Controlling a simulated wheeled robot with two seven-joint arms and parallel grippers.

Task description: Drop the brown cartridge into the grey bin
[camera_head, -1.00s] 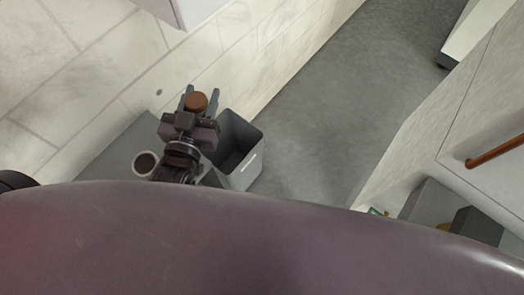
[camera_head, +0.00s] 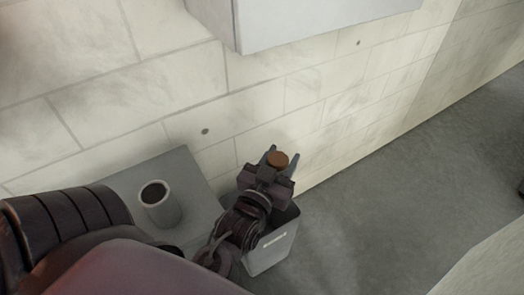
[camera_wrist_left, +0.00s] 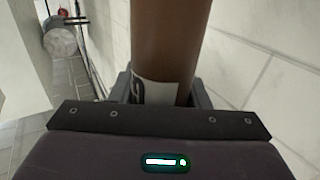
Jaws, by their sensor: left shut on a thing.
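The brown cartridge (camera_head: 278,159) is between the fingers of my left gripper (camera_head: 282,158), which is shut on it. In the left wrist view the brown cartridge (camera_wrist_left: 168,40) rises upright from between the fingers, with a white label with dark print near its lower end. The grey bin (camera_head: 272,248) stands on the floor by the wall. My left wrist and gripper are over its back part in the head view and hide much of its opening. How high the cartridge is above the bin I cannot tell. My right gripper is not in view.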

